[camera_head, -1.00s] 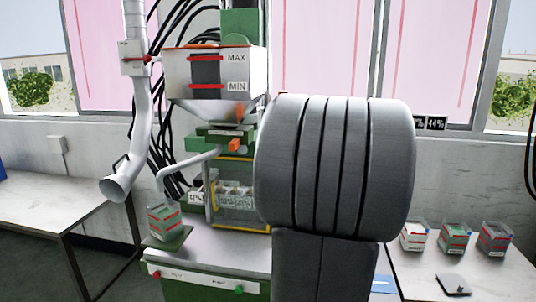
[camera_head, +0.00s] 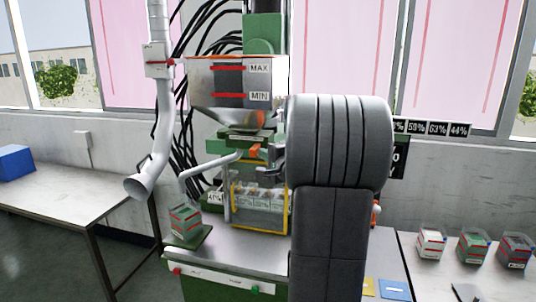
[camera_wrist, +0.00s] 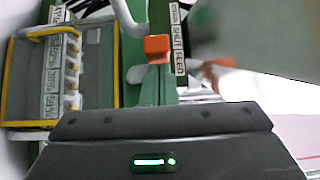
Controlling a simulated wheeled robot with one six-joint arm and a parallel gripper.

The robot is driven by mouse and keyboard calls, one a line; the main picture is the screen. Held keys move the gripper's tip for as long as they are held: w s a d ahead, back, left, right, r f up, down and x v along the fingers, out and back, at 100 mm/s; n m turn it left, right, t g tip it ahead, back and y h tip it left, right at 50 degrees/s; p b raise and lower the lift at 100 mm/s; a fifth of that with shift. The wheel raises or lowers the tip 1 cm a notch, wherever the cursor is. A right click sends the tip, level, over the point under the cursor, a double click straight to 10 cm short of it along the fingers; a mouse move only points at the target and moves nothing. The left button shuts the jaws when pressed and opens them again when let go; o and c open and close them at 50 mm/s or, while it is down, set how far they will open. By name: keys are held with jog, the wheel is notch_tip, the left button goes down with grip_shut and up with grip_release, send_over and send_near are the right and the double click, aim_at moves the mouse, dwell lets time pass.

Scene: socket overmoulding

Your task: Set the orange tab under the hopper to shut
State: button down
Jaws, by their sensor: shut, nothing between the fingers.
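The hopper (camera_head: 205,83) is a pale box with MAX and MIN labels and a funnel below. The orange tab (camera_head: 254,150) sticks out under the funnel. In the wrist view the orange tab (camera_wrist: 157,48) sits beside an upright strip (camera_wrist: 177,40) lettered SHUT and FEED; I cannot tell which word it is set to. My gripper (camera_head: 272,158) is shut and empty, just right of the tab in the head view; its tips are partly hidden by my arm, and contact is not clear. The wrist view shows its dark body with a green light along the bottom.
A yellow-framed guard (camera_head: 234,205) stands below the tab. A bent grey pipe (camera_head: 212,160) runs left of it. A clear bin (camera_head: 184,220) stands at the machine's left front. Several bins line the right table. The left table holds a blue box (camera_head: 15,163).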

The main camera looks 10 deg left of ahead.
aim_at(255, 154)
jog(key=shift+a, duration=0.1)
jog(key=a+b, duration=0.2)
jog(key=a, duration=0.1)
jog(key=shift+f, duration=0.2)
jog(key=shift+a+r, duration=0.15)
jog(key=shift+a, duration=0.3)
jog(key=shift+w+d+b, duration=0.1)
jog(key=shift+d+b, duration=0.15)
jog(key=shift+b, duration=0.15)
jog(key=w+d+b+v, duration=0.1)
jog(key=b+v, duration=0.3)
jog(key=v, duration=0.8)
jog(key=shift+d, duration=0.65)
jog(key=shift+w, duration=0.2)
